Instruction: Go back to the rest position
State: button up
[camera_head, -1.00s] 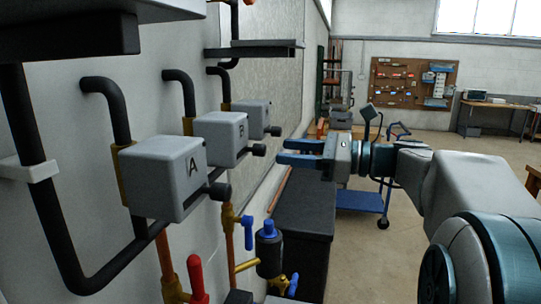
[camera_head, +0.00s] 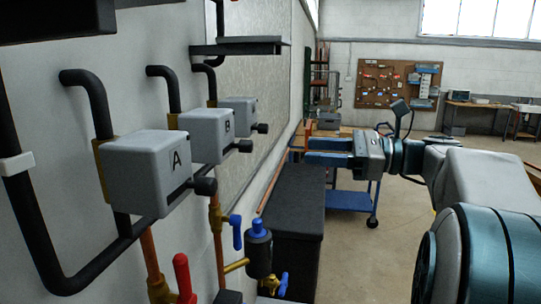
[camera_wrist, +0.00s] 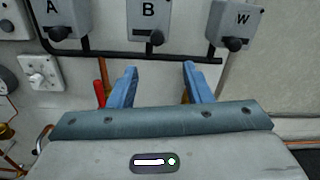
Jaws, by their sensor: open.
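My gripper (camera_head: 330,152) is open and empty in the head view. Its two blue fingers point left toward the wall, to the right of the grey valve boxes and apart from them. The wrist view shows the two blue fingers of my gripper (camera_wrist: 160,85) spread apart with nothing between them. Beyond them are grey box A (camera_wrist: 58,18), box B (camera_wrist: 148,20) and box W (camera_wrist: 235,25). In the head view, box A (camera_head: 148,172) is nearest and box B (camera_head: 208,134) is behind it.
Black pipes (camera_head: 40,225) run along the wall. A red-handled valve (camera_head: 183,275) and a blue-handled valve (camera_head: 236,232) sit below the boxes. A dark cabinet (camera_head: 298,205) stands under my gripper. A blue trolley (camera_head: 350,201) is behind. Open floor (camera_head: 380,265) lies to the right.

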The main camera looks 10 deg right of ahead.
jog(key=s+a+f+n+g+h, duration=0.35)
jog(key=a+f, duration=0.35)
jog(key=f, duration=0.3)
jog(key=s+d+f+n+h, duration=0.1)
jog(key=s+f+n+h, duration=0.5)
jog(key=f+n, duration=0.2)
jog(key=s+d+f+n+h, duration=0.1)
jog(key=s+f+n+h, duration=0.6)
jog(key=f+n, duration=0.2)
notch_tip(320, 180, down, 2)
jog(key=shift+d+f, duration=0.15)
jog(key=shift+d, duration=0.15)
